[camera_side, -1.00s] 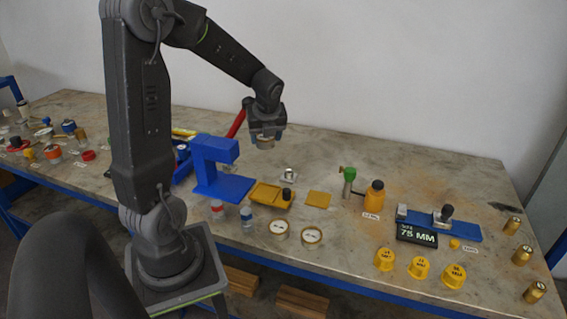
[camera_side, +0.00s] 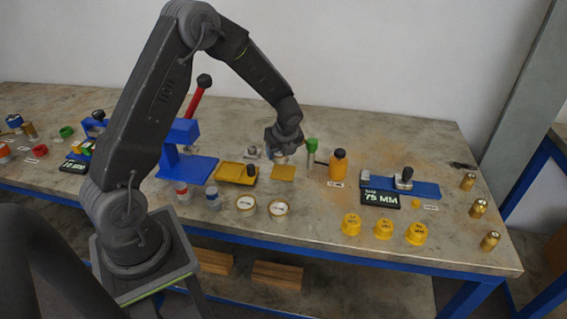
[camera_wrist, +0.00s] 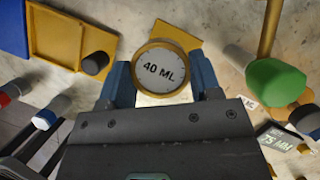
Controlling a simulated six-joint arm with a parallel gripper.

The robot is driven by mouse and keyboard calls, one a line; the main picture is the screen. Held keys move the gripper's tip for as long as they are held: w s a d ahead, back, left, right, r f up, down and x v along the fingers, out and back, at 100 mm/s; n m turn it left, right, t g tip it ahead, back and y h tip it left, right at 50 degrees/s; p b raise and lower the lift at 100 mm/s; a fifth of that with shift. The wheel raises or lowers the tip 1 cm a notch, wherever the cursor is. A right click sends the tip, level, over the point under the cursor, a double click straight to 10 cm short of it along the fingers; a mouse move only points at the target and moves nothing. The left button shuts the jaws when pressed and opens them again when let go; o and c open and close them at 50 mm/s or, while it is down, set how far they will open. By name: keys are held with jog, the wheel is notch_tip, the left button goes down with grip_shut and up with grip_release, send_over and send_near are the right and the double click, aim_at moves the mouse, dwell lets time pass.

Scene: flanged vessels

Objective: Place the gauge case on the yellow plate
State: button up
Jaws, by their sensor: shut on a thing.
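The gauge case (camera_wrist: 161,70) is a round brass-coloured ring with a white face reading "40 ML". My gripper (camera_wrist: 162,82) is shut on it, with a blue finger on each side. The yellow plate (camera_wrist: 187,38) shows beyond the gauge case in the wrist view, partly covered by it. In the side view the plate (camera_side: 284,173) is a flat square on the bench, and my gripper (camera_side: 284,153) is close above and behind it. The held case is small there, and its height above the plate is hard to tell.
A yellow tray (camera_side: 230,172) with a black knob lies left of the plate. A green-topped post (camera_side: 312,146) and an orange bottle (camera_side: 338,165) stand at its right. Two round dials (camera_side: 278,208) lie in front. A blue press (camera_side: 188,165) stands farther left.

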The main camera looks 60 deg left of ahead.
aim_at(284, 162)
jog(key=shift+w+d+f, duration=0.3)
jog(key=shift+w+f, duration=0.05)
jog(key=shift+f, duration=1.9)
jog(key=shift+f, duration=0.15)
jog(key=o, duration=1)
